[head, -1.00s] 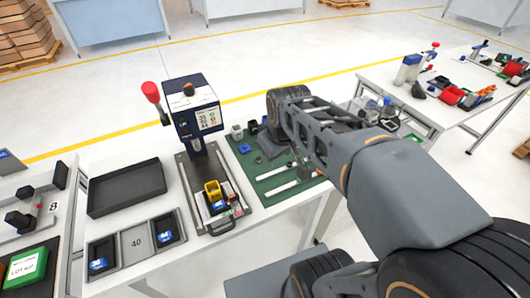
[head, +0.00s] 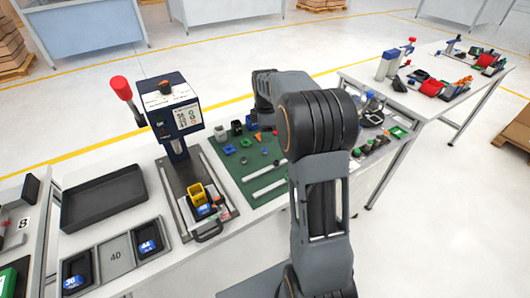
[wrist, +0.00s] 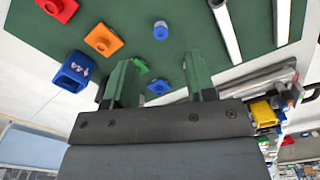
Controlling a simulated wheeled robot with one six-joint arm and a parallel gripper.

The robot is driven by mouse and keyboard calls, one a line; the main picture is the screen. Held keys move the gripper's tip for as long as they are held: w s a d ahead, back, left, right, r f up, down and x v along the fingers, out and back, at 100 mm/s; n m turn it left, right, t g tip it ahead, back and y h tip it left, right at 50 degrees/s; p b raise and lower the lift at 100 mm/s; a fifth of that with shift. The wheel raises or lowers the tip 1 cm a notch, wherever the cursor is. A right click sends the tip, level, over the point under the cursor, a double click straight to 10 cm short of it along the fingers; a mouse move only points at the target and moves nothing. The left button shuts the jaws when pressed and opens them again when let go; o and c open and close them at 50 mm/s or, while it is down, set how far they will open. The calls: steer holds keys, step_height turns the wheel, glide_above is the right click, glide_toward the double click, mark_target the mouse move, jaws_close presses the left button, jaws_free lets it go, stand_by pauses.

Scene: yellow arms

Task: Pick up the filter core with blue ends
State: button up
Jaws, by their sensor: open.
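My gripper (wrist: 157,64) is open in the wrist view, its two green-lined fingers apart and empty, above a green mat (wrist: 190,15). A short, small blue cylinder with a paler end (wrist: 160,31) stands on the mat just beyond the fingertips; I cannot tell for sure whether it is the filter core with blue ends. Two long white bars (wrist: 228,32) lie to its right, with no blue ends visible. In the head view the mat (head: 232,172) lies right of the press, and my arm hides the gripper.
Orange (wrist: 103,39), red (wrist: 65,8) and blue (wrist: 72,72) blocks lie left on the mat. A green piece (wrist: 141,67) and a small blue block (wrist: 158,87) show between the fingers. A press (head: 175,115) and a dark tray (head: 103,197) stand left in the head view.

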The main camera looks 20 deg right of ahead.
mark_target(265, 149)
steer(key=shift+a+f, duration=0.1)
steer(key=shift+f, duration=3.7)
steer(key=shift+c, duration=0.3)
jaws_close()
